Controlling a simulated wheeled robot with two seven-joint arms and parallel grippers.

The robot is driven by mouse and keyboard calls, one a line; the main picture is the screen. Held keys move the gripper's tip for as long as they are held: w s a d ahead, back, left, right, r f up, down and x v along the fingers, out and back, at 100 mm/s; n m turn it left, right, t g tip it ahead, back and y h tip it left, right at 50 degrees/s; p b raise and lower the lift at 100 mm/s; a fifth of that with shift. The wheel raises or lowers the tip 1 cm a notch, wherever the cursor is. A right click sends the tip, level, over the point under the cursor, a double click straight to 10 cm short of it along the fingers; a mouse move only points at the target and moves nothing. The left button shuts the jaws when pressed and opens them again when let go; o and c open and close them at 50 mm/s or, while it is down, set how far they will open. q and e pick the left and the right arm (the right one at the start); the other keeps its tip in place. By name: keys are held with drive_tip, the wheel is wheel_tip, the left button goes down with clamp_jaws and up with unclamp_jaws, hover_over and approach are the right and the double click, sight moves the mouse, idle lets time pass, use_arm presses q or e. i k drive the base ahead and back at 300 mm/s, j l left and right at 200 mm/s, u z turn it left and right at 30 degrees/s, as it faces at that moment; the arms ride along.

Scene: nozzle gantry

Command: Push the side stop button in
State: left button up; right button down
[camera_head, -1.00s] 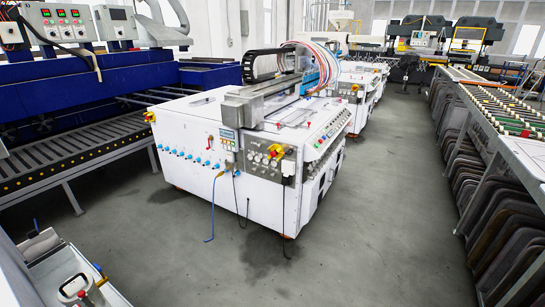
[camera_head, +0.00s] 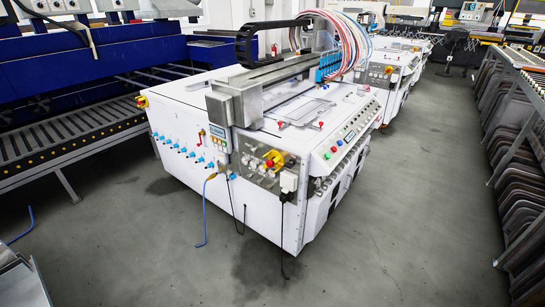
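The white gantry machine (camera_head: 180,113) stands in the middle of the view. A red stop button on a yellow base (camera_head: 277,160) sits on its near end, on a grey panel beside the right corner. A second red and yellow button (camera_head: 142,101) sticks out at the machine's left corner. I cannot tell which of the two is the side stop button. Both are too small to tell whether they are pushed in. Neither of my grippers is in view, and nothing touches either button.
A blue cable (camera_head: 205,215) and black cables hang from the near end to the floor. A rack of dark panels (camera_head: 515,140) lines the right. Grey floor (camera_head: 400,240) is clear in front and right.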

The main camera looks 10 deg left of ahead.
sight(270, 162)
drive_tip(key=i+j, duration=0.5)
drive_tip(key=j, duration=0.15)
drive_tip(key=i+j, duration=0.5)
drive_tip(key=j, duration=0.15)
